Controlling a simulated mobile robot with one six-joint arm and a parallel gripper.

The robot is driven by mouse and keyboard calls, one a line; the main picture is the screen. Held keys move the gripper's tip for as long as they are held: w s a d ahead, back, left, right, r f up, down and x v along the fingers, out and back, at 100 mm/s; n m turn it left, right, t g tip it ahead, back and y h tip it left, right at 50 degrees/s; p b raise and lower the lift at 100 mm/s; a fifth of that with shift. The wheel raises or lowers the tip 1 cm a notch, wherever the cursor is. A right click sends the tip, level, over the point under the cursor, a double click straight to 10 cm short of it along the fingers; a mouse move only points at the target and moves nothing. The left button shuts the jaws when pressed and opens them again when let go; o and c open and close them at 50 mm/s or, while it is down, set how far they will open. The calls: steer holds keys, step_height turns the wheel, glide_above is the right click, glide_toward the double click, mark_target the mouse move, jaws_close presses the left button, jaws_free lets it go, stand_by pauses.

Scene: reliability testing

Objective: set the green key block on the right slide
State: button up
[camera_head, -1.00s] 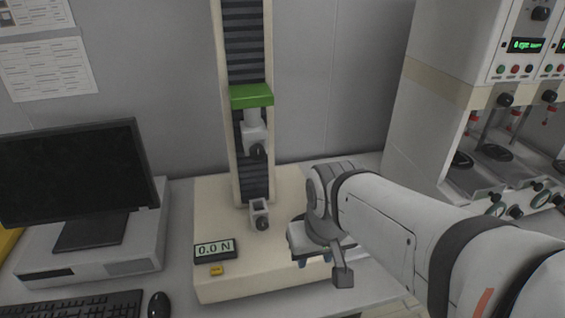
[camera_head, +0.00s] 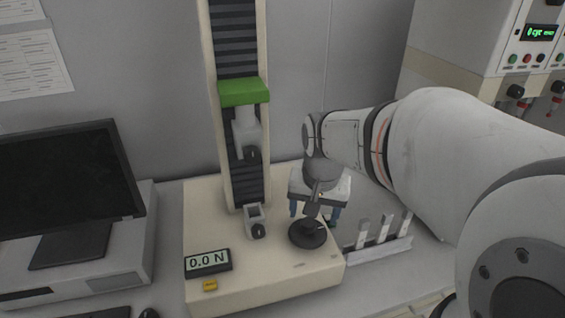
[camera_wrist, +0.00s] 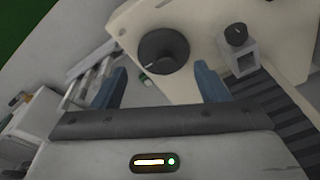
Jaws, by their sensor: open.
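My gripper (camera_head: 314,212) is open, with its two blue fingers apart above the right part of the tester's cream base. In the wrist view the open fingers (camera_wrist: 160,85) have nothing visible held between them. A dark round disc with a knob (camera_head: 308,236) is just below my gripper; it also shows beyond the fingers in the wrist view (camera_wrist: 165,52). I cannot make out a right slide.
The cream test stand (camera_head: 215,215) has a column, a green crosshead (camera_head: 245,93), a grip (camera_head: 254,222) and a 0.0 N display (camera_head: 208,262). A rack (camera_head: 385,250) with upright pale strips stands to its right. A monitor (camera_head: 70,185) is at left, a panelled machine (camera_head: 470,50) at right.

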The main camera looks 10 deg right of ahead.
mark_target(327, 216)
steer(key=w+d+f+m+b, duration=0.1)
steer(key=w+d+f+m, duration=0.1)
steer(key=w, duration=0.1)
steer(key=w+d+f+m, duration=0.2)
steer(key=w, duration=0.2)
steer(key=w+d+f+m+g+b, duration=0.1)
steer(key=w+d+f+m, duration=0.1)
steer(key=w+f, duration=0.1)
steer(key=shift+w+f+m+b, duration=0.1)
steer(key=shift+w+m+b, duration=0.1)
steer(key=shift+m+b, duration=0.15)
steer(key=w+d+f+m, duration=0.2)
steer(key=f, duration=0.1)
steer(key=w+d+f+m+b, duration=0.1)
steer(key=w+d+f, duration=0.1)
steer(key=w+d+f+m+g+b, duration=0.1)
steer(key=w+d+f+m, duration=0.1)
steer(key=w+d+f, duration=0.1)
steer(key=shift+w+f+m, duration=0.1)
steer(key=shift+f+m, duration=0.25)
steer(key=f, duration=0.8)
steer(key=shift+w+a, duration=0.15)
steer(key=shift+a, duration=0.1)
steer(key=shift+r, duration=0.1)
steer(key=c, duration=1.2)
